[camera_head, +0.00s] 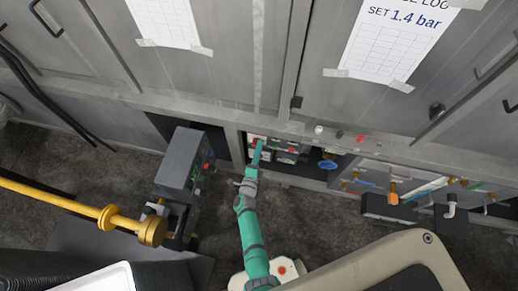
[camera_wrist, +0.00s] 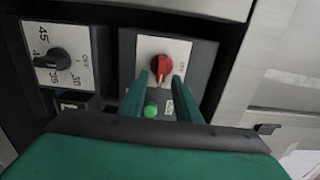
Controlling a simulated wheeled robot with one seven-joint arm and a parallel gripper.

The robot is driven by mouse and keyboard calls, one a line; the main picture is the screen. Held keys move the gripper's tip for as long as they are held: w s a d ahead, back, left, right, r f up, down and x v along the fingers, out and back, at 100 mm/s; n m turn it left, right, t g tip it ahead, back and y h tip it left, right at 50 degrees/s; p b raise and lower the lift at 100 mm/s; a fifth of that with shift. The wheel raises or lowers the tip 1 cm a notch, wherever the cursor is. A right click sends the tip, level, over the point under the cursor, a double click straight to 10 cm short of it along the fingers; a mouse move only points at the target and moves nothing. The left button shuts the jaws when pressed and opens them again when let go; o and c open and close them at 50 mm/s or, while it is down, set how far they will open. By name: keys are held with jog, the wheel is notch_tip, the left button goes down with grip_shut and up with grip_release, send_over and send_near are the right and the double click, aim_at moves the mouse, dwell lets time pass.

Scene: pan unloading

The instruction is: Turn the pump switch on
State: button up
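The red rotary switch (camera_wrist: 161,67), which looks like the pump switch, sits on a pale plate on a dark box in the wrist view. Its handle stands close to upright in the picture; the small print around it is too blurred to read surely. A green round lamp or button (camera_wrist: 151,109) is below it. My gripper (camera_wrist: 161,77) is open, with one green finger on each side of the switch and its tips near it. A gap shows between fingers and switch. In the head view my gripper (camera_head: 257,152) reaches the low panel and largely hides the switch.
A black dial knob (camera_wrist: 52,61) with a number scale is left of the switch. In the head view, a grey box with buttons (camera_head: 180,160) and a yellow pipe (camera_head: 75,208) stand left; a blue valve handle (camera_head: 328,164) and more fittings are right.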

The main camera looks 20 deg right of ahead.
jog(key=v, duration=1)
jog(key=shift+s+a, duration=0.2)
jog(key=shift+s, duration=0.1)
jog(key=s+a+r+n+t+y, duration=0.1)
jog(key=s+a+r+n+y, duration=0.4)
jog(key=s+r+n, duration=0.45)
jog(key=s+a+r+n+t+y, duration=0.1)
jog(key=s+a+r+n+y, duration=0.2)
jog(key=s+a+r+n, duration=0.5)
jog(key=s+d+r+n+g+y, duration=0.1)
jog(key=s+r+n+y, duration=0.1)
jog(key=s+r+n, duration=0.5)
notch_tip(320, 180, up, 5)
jog(key=shift+s+f+g, duration=0.1)
jog(key=shift+s+g, duration=0.2)
jog(key=shift+s, duration=0.25)
jog(key=shift+s+n, duration=0.15)
jog(key=shift+n, duration=0.1)
